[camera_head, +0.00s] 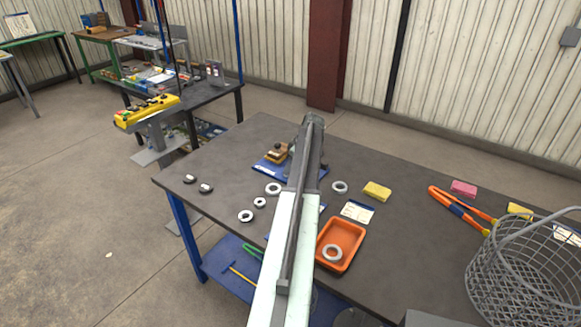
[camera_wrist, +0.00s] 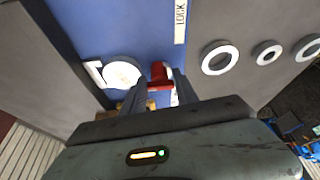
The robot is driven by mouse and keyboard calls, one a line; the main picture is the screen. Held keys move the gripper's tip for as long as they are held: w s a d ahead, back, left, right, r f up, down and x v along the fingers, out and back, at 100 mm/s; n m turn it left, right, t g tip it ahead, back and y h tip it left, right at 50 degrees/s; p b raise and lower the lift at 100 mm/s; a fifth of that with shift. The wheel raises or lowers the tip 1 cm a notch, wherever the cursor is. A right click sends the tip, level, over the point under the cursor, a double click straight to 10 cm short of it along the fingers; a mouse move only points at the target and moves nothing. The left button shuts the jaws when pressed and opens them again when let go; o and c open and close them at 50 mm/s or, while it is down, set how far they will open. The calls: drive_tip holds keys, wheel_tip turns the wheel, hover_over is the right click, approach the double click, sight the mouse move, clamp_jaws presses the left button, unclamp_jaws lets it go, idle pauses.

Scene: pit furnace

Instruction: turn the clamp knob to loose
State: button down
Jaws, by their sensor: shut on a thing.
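The red clamp knob (camera_wrist: 160,70) shows in the wrist view, on a blue plate (camera_wrist: 130,28) beside a white round part (camera_wrist: 122,74). My gripper (camera_wrist: 163,82) is shut on the red knob, with a finger on each side of it. The lower part of the knob is hidden between the fingers. A label reading LOCK (camera_wrist: 180,20) lies on the plate above the knob in the picture. In the head view, the blue plate (camera_head: 266,169) with a tan block (camera_head: 277,153) lies on the dark table, and my arm covers the knob and the fingertips.
Several pale rings (camera_head: 246,216) lie on the table (camera_head: 235,150). An orange tray (camera_head: 359,258) holds one ring. A yellow block (camera_head: 377,191), orange-handled tongs (camera_head: 460,208) and a wire basket (camera_head: 520,285) stand to the right. The table's back left is bare.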

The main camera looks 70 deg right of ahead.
idle(0.3)
drive_tip(key=c, duration=1.2)
unclamp_jaws()
drive_tip(key=p+v, duration=0.7)
drive_tip(key=shift+s+r, duration=0.25)
drive_tip(key=shift+r, duration=0.1)
